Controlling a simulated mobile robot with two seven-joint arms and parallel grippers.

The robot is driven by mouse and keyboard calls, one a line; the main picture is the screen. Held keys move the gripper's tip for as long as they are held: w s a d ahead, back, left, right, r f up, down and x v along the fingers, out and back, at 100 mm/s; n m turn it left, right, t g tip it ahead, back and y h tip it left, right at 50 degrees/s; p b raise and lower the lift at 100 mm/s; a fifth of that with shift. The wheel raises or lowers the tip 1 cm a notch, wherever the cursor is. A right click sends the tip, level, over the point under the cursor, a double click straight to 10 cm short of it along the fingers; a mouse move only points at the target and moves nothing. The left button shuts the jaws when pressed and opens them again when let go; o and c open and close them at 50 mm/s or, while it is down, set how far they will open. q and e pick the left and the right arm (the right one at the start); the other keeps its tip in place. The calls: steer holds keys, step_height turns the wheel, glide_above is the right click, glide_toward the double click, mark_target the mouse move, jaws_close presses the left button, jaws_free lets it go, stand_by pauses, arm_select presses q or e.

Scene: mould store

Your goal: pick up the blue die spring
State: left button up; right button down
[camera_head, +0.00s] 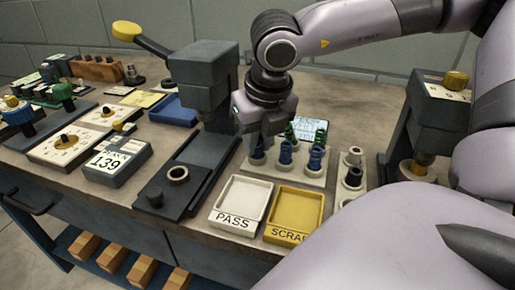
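Several blue die springs stand upright in the front row of a pale rack (298,175). One blue die spring (285,152) is near the middle and another blue die spring (315,158) is to its right. A third, at the left end, is partly covered by my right gripper (259,152). The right gripper points down over the rack's left end, and its finger gap is too hidden to tell whether it is open or whether it touches that spring. Green springs (320,136) stand in the row behind. My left gripper is not in view.
A dark press (203,75) stands to the left, another press (436,115) to the right. Pale cups (352,158) stand right of the rack.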

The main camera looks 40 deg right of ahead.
steer(key=shift+r, duration=0.1)
step_height(320, 180, up, 23)
steer(key=p, duration=0.5)
stand_by(0.5)
stand_by(0.3)
